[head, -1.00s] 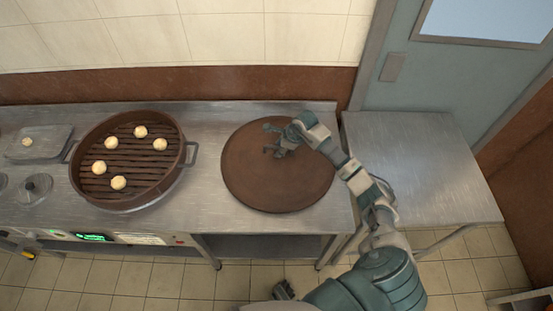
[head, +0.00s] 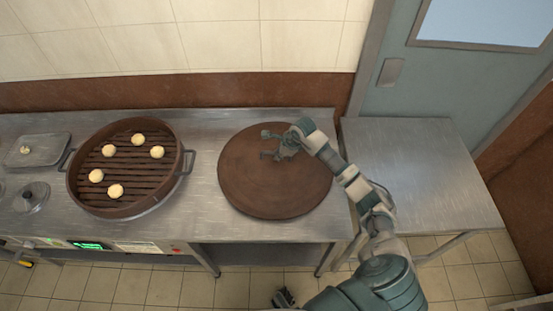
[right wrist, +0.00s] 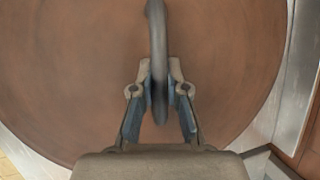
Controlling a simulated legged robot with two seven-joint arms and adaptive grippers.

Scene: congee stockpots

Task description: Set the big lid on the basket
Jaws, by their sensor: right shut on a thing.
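The big lid (head: 275,190) is a brown, round disc over the steel counter, right of the basket. I cannot tell whether it touches the counter. My right gripper (head: 268,145) is over the lid's upper middle. In the right wrist view its fingers (right wrist: 160,95) are shut on the lid's dark bar handle (right wrist: 158,45). The basket (head: 75,185) is round and brown with a slatted floor. It is uncovered and holds several pale buns (head: 115,191). A dark part that looks like my left gripper (head: 284,298) shows at the bottom edge; its jaws are unclear.
A metal tray (head: 45,150) and a small round metal lid (head: 32,196) lie left of the basket. A bare steel table (head: 425,175) stands right of the counter (head: 210,215). A tiled wall is behind. The basket's side handle (head: 188,161) points toward the big lid.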

